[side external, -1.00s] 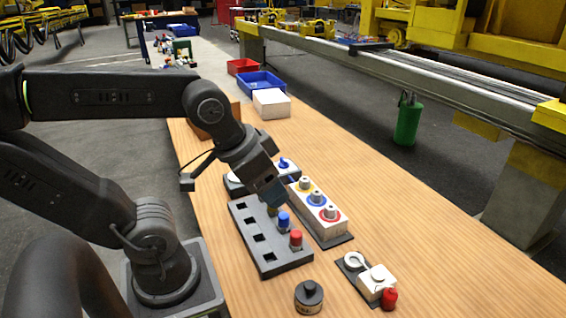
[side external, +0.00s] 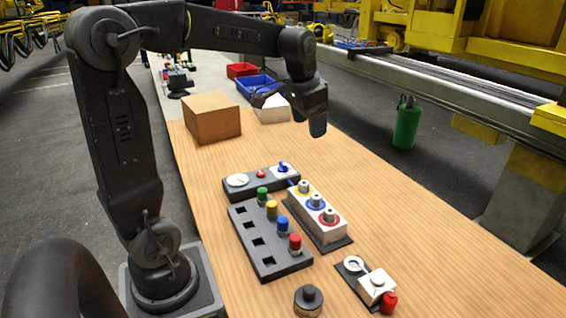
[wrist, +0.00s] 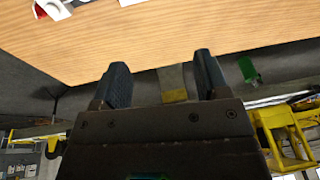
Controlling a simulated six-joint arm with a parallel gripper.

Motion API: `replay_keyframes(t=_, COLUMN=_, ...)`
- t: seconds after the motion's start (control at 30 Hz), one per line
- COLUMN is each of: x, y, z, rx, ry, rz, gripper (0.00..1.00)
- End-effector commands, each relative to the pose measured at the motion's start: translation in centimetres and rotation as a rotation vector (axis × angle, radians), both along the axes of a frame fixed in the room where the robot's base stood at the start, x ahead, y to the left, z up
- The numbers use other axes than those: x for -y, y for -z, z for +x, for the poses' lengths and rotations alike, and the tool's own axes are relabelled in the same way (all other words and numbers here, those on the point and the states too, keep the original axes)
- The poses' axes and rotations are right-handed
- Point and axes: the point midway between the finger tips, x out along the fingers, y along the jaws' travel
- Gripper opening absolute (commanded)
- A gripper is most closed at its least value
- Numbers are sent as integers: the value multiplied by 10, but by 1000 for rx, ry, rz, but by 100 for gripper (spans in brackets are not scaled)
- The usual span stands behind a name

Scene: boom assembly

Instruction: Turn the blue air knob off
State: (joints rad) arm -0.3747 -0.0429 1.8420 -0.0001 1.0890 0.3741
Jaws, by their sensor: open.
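The blue knob (side external: 282,167) sits at the right end of a dark control box (side external: 263,187) on the table. The same box carries a red button (side external: 261,174) and a round white dial (side external: 237,180). My gripper (side external: 318,128) is raised above the table, behind and to the right of the box, well apart from the knob. In the wrist view my gripper (wrist: 162,72) shows two spread fingers with nothing between them. The knob cannot be made out in that view.
In front of the box stand a dark rack (side external: 262,240) with several coloured caps and a white block (side external: 315,212) with ringed posts. A white unit (side external: 376,286) with a red knob is nearer. A cardboard box (side external: 211,118) stands behind. The table's right side is clear.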

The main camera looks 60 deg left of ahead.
Motion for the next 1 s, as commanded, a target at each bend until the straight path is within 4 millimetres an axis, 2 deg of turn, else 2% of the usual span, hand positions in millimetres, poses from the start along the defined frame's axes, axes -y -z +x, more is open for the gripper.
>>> replay_keyframes(t=0.03, x=-26, y=8, z=16, rx=-32, ry=-11, rz=-4, gripper=68)
replay_keyframes(t=0.2, x=-110, y=37, z=50, rx=-120, ry=-12, rz=-23, gripper=68)
replay_keyframes(t=0.3, x=-160, y=61, z=60, rx=-165, ry=-12, rz=-42, gripper=68)
replay_keyframes(t=0.4, x=-202, y=85, z=62, rx=-198, ry=-9, rz=-63, gripper=68)
replay_keyframes(t=0.5, x=-231, y=104, z=60, rx=-221, ry=-5, rz=-80, gripper=68)
replay_keyframes(t=0.67, x=-252, y=119, z=57, rx=-236, ry=0, rz=-92, gripper=68)
replay_keyframes(t=0.87, x=-253, y=138, z=57, rx=-239, ry=1, rz=-95, gripper=68)
replay_keyframes(t=1.0, x=-253, y=165, z=57, rx=-239, ry=2, rz=-97, gripper=68)
